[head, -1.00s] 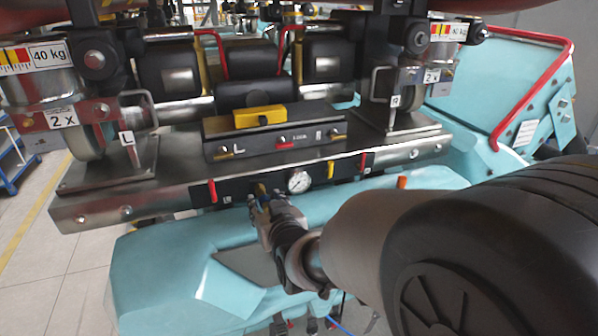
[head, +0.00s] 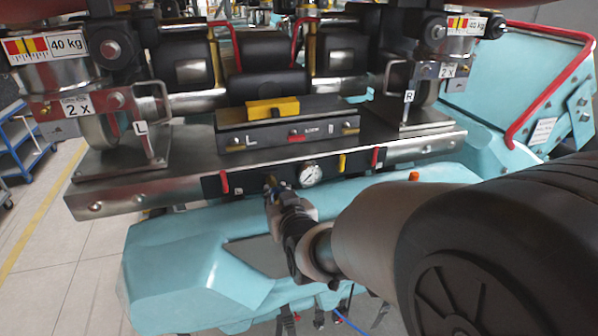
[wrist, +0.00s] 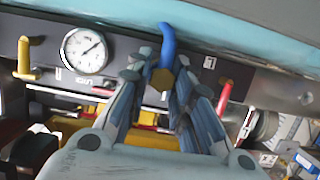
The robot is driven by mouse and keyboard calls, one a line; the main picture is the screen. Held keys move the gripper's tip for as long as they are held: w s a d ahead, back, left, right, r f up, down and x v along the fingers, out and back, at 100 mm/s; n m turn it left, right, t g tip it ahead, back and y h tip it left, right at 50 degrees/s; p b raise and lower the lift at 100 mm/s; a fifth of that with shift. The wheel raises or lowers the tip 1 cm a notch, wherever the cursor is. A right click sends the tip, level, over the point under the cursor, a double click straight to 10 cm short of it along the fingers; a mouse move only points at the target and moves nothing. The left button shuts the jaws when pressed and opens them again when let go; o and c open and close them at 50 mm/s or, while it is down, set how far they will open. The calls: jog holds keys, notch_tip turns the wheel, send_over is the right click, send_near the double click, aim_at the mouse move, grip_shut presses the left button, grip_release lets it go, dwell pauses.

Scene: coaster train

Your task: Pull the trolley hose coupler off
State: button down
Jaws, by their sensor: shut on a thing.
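The trolley hose coupler shows as a brass hexagonal piece (wrist: 161,79) between my fingertips in the wrist view, with a short length of blue hose (wrist: 167,38) curving from it. My gripper (head: 271,187) is shut on it, close to the dark valve panel (head: 254,182) under the trolley's front plate. The gripper also fills the middle of the wrist view (wrist: 162,84). The fingers hide the coupler's seat, so I cannot tell whether it still touches the panel. The round pressure gauge (head: 310,173) is just right of the gripper in the head view.
A red lever (head: 224,182) and a yellow lever (head: 342,162) stick out of the panel. The turquoise train body (head: 190,270) lies below my gripper. A blue hose (head: 348,322) hangs low. Open floor (head: 70,260) lies at left.

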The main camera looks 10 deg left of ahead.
jog(key=shift+s+d, duration=0.2)
jog(key=shift+s, duration=0.15)
dwell(0.6)
jog(key=shift+s+d+b, duration=0.4)
jog(key=shift+s+d, duration=0.05)
jog(key=shift+s, duration=0.3)
jog(key=shift+s+d+b, duration=0.35)
jog(key=shift+s+d, duration=0.15)
jog(key=shift+s, duration=0.3)
jog(key=shift+s+d+b, duration=0.4)
jog(key=shift+s+d, duration=0.05)
jog(key=shift+s, duration=0.3)
